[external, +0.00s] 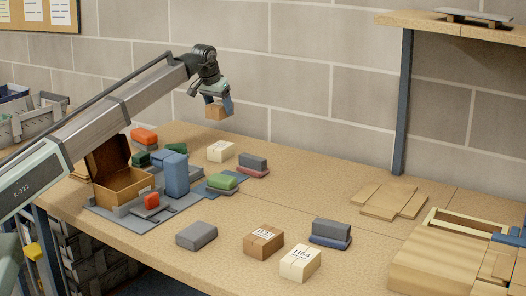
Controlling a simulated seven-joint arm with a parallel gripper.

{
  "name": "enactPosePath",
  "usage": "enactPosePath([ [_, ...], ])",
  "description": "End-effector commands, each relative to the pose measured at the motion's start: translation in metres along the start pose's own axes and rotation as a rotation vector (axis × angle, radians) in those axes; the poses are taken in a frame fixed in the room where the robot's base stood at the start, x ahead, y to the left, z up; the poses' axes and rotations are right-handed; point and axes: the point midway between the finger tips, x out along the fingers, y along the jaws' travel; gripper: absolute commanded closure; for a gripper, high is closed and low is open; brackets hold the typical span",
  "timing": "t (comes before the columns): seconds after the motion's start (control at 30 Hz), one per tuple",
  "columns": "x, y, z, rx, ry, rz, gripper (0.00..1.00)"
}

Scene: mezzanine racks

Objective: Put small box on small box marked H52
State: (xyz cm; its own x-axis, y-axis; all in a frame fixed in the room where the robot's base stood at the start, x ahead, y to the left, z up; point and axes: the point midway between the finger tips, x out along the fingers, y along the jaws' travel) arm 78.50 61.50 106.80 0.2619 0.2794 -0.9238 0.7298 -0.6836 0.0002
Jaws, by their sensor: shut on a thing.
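My gripper (219,103) is shut on a small brown box (215,113) and holds it in the air above the back of the bench. A brown box (263,243) with a white label stands at the front of the bench; its marking is too small to read surely. Right of it is a cream box (301,264) whose label seems to end in 64. Another cream box (220,152) with a label stands farther back, below the held box; its marking is unreadable. I cannot tell which box is marked H52.
An open cardboard box (122,188) and a blue block (176,175) stand on grey sheets at the left. Grey blocks (197,236) and stacked coloured blocks (253,163) lie around. Flat wooden boards (392,200) and a wooden crate (440,265) are at the right. A shelf post (403,100) rises behind.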

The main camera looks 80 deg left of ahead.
Motion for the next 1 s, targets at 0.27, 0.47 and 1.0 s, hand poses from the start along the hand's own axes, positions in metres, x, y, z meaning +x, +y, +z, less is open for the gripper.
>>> enactPosePath([
  [0.27,0.015,0.0,0.007,0.033,-0.002,0.014,0.64],
  [0.47,0.045,0.0,0.02,0.031,-0.002,0.013,0.64],
  [1.0,0.093,0.0,0.039,0.03,-0.001,0.012,0.64],
])
